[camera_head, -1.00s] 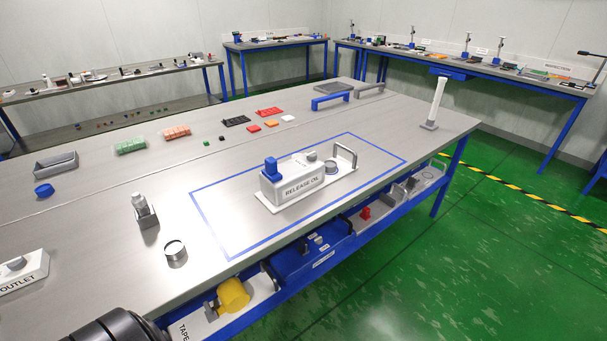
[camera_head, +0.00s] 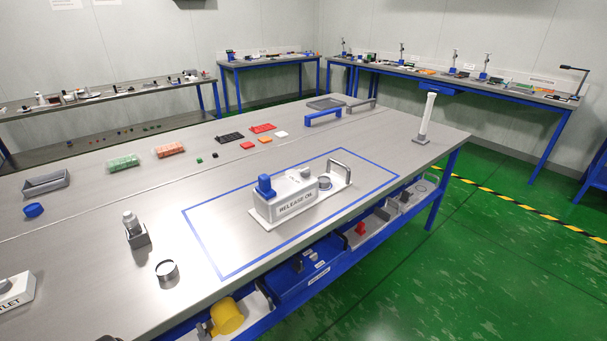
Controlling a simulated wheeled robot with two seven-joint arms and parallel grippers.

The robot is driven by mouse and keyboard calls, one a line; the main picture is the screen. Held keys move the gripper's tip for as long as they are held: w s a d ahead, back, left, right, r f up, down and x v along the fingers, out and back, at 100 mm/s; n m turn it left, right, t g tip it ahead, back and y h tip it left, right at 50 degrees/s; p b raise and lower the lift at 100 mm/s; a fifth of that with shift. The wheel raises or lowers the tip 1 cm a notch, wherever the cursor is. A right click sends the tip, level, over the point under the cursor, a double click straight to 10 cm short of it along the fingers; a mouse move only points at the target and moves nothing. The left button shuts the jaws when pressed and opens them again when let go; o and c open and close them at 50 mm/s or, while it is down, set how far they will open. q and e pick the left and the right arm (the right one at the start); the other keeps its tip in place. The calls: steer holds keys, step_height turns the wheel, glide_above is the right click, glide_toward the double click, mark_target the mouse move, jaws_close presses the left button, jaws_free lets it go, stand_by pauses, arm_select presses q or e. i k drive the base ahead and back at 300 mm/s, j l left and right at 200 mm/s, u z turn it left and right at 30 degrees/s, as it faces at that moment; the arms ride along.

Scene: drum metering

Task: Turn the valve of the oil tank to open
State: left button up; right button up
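The oil tank (camera_head: 290,199) is a white box labelled "RELEASE OIL" on a white base plate. It stands inside a blue rectangle marked on the steel table. A blue upright part (camera_head: 265,186), which looks like the valve, sits on its left end. A grey knob or cap is on its top, and a grey loop handle (camera_head: 341,170) stands at the right end of the plate with a small ring beside it. Neither of my grippers shows in this view. A dark rounded piece at the bottom left edge is probably part of my arm.
On the table (camera_head: 100,240) are a metal ring cup (camera_head: 167,270), a bottle in a grey holder (camera_head: 134,230), a white outlet block (camera_head: 14,291) and a white post (camera_head: 425,118). A blue shelf with a yellow roll (camera_head: 227,316) runs below the front edge. Green floor lies free at right.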

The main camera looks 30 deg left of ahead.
mark_target(305, 172)
steer(key=u, duration=0.8)
